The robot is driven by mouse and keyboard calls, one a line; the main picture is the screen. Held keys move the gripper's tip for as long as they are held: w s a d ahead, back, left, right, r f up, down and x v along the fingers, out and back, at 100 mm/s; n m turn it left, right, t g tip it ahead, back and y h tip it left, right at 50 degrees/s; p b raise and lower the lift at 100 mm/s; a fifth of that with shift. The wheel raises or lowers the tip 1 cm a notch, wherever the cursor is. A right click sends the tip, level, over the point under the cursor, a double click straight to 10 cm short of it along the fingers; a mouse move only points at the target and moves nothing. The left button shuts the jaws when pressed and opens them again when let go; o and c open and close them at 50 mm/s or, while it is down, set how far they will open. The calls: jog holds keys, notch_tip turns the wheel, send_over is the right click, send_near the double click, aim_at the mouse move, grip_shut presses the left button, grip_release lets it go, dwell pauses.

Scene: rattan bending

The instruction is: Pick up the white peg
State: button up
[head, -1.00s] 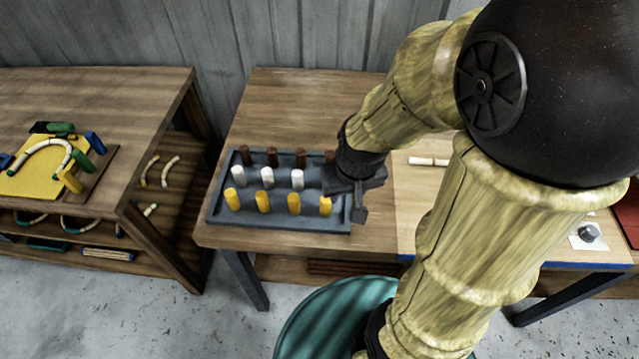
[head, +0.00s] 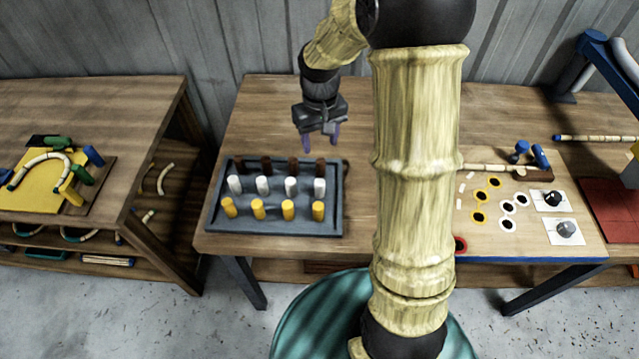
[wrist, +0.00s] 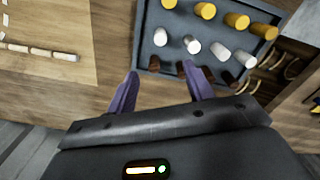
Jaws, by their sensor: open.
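Several white pegs stand upright in a row in the grey tray; the rightmost white peg (head: 319,187) shows clearly in the head view. In the wrist view the white pegs, one of them here (wrist: 192,45), lie ahead of the fingers. My gripper (head: 320,141) is open and empty, above and behind the tray's right end, apart from the pegs. Its purple fingers (wrist: 160,72) show spread in the wrist view. The grey tray (head: 275,229) also holds a front row of yellow pegs (head: 288,210) and a back row of dark brown pegs (head: 293,165).
Right of the tray is a pale board (head: 545,187) with ringed holes, knobs and a rattan stick (head: 490,168). A side table (head: 130,120) on the left holds a yellow bending jig (head: 30,185). The wooden tabletop behind the tray is clear.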

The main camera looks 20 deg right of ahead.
aim_at(319, 182)
notch_tip(319, 182, down, 12)
jog(key=shift+f+p, duration=0.15)
jog(key=shift+p, duration=0.9)
jog(key=shift+s, duration=0.1)
jog(key=shift+f+p, duration=1.05)
jog(key=shift+f, duration=1.55)
jog(key=c, duration=1.1)
jog(key=shift+o, duration=0.2)
jog(key=shift+r, duration=0.1)
